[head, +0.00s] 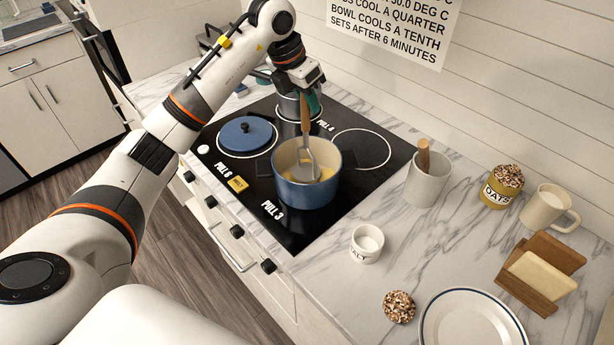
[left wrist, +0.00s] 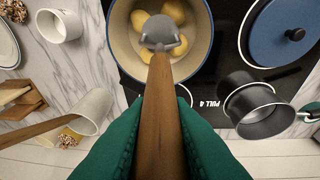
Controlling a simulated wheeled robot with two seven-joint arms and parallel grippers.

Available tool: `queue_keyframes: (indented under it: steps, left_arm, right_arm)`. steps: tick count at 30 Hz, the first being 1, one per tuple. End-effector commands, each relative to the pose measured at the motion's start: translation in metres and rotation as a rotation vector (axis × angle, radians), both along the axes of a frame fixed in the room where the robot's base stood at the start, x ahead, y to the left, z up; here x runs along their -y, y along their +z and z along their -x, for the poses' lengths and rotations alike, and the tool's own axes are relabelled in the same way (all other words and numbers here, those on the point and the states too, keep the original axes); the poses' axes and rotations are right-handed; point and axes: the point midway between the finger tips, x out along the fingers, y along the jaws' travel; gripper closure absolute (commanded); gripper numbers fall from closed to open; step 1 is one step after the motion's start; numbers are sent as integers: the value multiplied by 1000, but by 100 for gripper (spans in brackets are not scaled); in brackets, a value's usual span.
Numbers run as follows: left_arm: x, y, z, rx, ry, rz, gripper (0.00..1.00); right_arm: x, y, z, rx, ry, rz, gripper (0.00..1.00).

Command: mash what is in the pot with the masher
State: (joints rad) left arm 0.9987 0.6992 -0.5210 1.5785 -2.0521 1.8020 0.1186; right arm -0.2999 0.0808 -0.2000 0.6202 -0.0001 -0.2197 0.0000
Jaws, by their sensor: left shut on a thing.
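The blue pot (head: 297,194) stands on the black cooktop, cream inside, and it also shows in the left wrist view (left wrist: 116,58). Several yellow lumps (left wrist: 173,14) lie in it and look whole. The masher has a wooden handle (head: 304,113) and a grey metal head (left wrist: 162,34). My left gripper (head: 305,100) is above the pot, its green fingers (left wrist: 158,130) shut on the masher's handle. The masher's head is inside the pot, over the lumps; I cannot tell whether it touches them. My right gripper is in neither view.
A blue lid (head: 246,133) lies on the cooktop left of the pot, and a dark saucepan (left wrist: 258,108) stands behind. On the marble counter at right are a utensil crock (head: 428,184), a salt cup (head: 367,244), an oats jar (head: 501,188), a mug (head: 548,208) and a plate (head: 470,322).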

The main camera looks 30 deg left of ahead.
Motion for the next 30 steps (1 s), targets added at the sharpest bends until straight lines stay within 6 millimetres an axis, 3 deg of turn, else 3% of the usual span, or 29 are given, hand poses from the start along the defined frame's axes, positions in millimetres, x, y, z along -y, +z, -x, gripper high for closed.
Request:
queue_keyframes:
  steps: [16,23,30]
  left_arm:
    - [0,-41,0,2,1,0,100]
    - [-1,-30,2,2,0,1,100]
    - [-4,-2,11,2,0,0,100]
  right_arm:
    - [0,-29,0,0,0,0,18]
    - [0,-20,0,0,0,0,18]
    - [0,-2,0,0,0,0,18]
